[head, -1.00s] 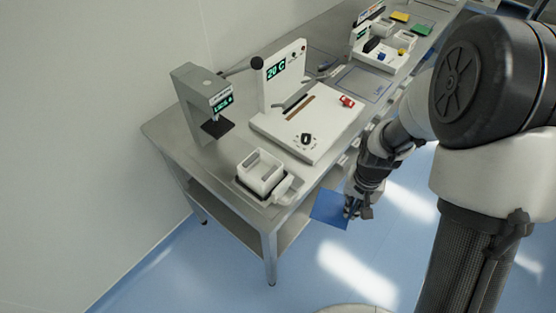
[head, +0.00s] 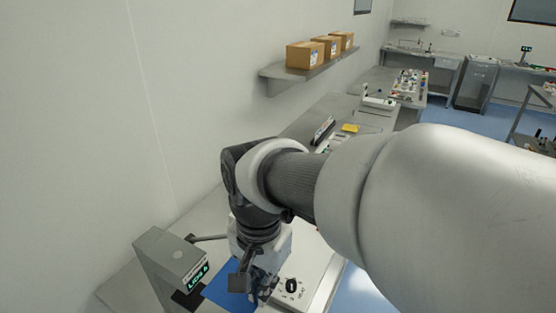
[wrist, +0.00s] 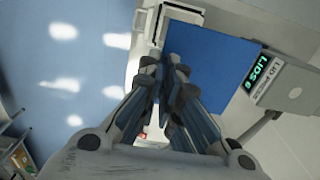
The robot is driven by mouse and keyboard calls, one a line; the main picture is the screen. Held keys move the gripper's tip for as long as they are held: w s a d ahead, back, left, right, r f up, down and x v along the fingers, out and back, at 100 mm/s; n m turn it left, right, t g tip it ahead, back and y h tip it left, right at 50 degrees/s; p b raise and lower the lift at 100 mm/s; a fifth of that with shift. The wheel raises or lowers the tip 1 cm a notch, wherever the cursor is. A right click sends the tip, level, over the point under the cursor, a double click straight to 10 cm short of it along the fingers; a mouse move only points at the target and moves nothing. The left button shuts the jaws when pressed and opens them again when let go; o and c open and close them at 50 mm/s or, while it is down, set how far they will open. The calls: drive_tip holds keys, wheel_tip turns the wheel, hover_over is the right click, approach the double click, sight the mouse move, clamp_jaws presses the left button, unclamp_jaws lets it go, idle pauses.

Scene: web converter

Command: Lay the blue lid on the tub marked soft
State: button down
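The blue lid (head: 226,285) is a flat square sheet, held at its edge by my gripper (head: 258,287) above the bench at the lower left of the head view. In the wrist view the lid (wrist: 215,62) stretches up and right from my gripper (wrist: 174,64), whose fingers are closed together on it. A white open tub (wrist: 182,18) shows at the top of the wrist view, partly covered by the lid. No marking on it can be read. The tub is outside the head view now. I cannot tell whether lid and tub touch.
The grey lid press (head: 172,259) with a green LIDS display stands close beside the lid; it also shows in the wrist view (wrist: 285,88). A white machine with a black knob (head: 291,286) is right of my gripper. Cardboard boxes (head: 305,54) sit on a wall shelf.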

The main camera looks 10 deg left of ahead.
wheel_tip(320, 180, down, 20)
drive_tip(key=b, duration=0.5)
drive_tip(key=shift+b, duration=0.3)
drive_tip(key=shift+f+b, duration=0.4)
drive_tip(key=shift+f, duration=0.2)
drive_tip(key=c, duration=1.8)
unclamp_jaws()
drive_tip(key=shift+r, duration=0.15)
wheel_tip(320, 180, up, 12)
drive_tip(key=p, duration=0.4)
drive_tip(key=s+d+r+n+t, duration=0.1)
drive_tip(key=s+d+r, duration=0.2)
drive_tip(key=d, duration=0.3)
drive_tip(key=s+d+r+n+t, duration=0.2)
drive_tip(key=s+d+r, duration=0.1)
drive_tip(key=d, duration=0.4)
drive_tip(key=s+d+r+n+t, duration=0.1)
drive_tip(key=s+d+r, duration=0.2)
drive_tip(key=d, duration=0.4)
drive_tip(key=shift+s+d+r+n+t+p, duration=0.15)
drive_tip(key=shift+d+r+n+t+p, duration=0.05)
drive_tip(key=shift+r+n+t+p, duration=0.1)
